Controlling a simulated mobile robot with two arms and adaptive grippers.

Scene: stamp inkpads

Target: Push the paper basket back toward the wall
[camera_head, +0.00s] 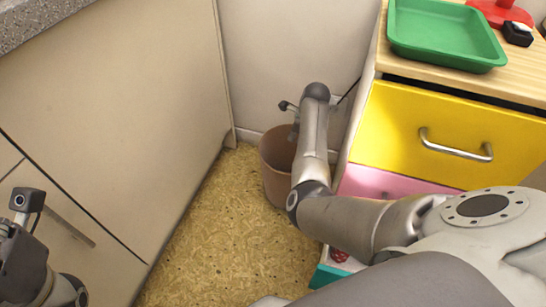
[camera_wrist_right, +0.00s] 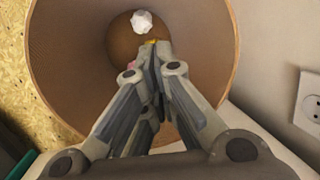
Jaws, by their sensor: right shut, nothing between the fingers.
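The brown, round, open-topped paper basket (camera_head: 275,176) stands on the floor in the corner, between the beige cabinet and the drawer unit, close to the wall. My right arm reaches down over it and hides part of its rim. In the right wrist view my right gripper (camera_wrist_right: 155,52) is shut and empty, with its fingers pointing into the mouth of the basket (camera_wrist_right: 75,60). Whether the fingers touch its inner wall I cannot tell. A white crumpled ball (camera_wrist_right: 142,21) lies inside the basket. My left wrist shows at the lower left of the head view; its finger state is unclear.
The drawer unit with a yellow drawer (camera_head: 400,130) and a pink drawer (camera_head: 385,184) stands right of the basket. A green tray (camera_head: 445,35) is on top. The beige cabinet (camera_head: 110,110) is at left. Speckled floor (camera_head: 205,240) in front is clear. A socket (camera_wrist_right: 308,100) is on the wall.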

